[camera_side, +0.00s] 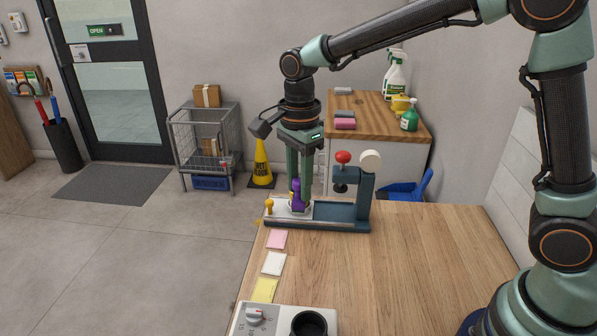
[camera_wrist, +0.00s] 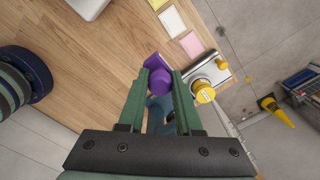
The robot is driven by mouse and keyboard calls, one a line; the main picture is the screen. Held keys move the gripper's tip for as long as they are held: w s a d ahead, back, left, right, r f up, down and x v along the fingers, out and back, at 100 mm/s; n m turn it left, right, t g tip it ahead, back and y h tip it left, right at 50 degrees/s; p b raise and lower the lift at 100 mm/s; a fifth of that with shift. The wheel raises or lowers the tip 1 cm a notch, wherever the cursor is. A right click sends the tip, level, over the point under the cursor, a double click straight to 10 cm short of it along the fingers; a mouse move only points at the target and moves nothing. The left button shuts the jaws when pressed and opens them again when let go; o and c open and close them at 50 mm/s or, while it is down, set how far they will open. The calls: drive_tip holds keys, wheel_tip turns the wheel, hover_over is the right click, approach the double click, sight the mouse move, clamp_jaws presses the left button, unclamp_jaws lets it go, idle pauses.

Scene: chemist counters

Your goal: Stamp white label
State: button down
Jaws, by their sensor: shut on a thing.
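My gripper (camera_side: 299,200) points down and is shut on a purple stamp-like piece (camera_side: 297,205) with a knob and a wider foot. In the wrist view the purple piece (camera_wrist: 160,79) sits between the fingertips. In the side view it is over the pale plate at the left end of a dark blue press base (camera_side: 340,215); whether it touches the plate I cannot tell. A yellow knobbed piece (camera_side: 269,207) stands at the plate's left end. The white label (camera_side: 273,263) lies flat on the table, between the pink label (camera_side: 277,239) and the yellow label (camera_side: 264,290).
The press post with a red knob (camera_side: 343,157) and a cream wheel (camera_side: 371,161) rises right of my gripper. The middle of the wooden table (camera_side: 420,255) is clear.

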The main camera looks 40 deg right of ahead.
approach(274, 263)
drive_tip(key=shift+f, duration=1.8)
drive_tip(key=shift+f, duration=0.55)
idle(0.7)
wheel_tip(274, 263, up, 7)
idle(0.8)
drive_tip(key=shift+d+r, duration=0.1)
idle(0.6)
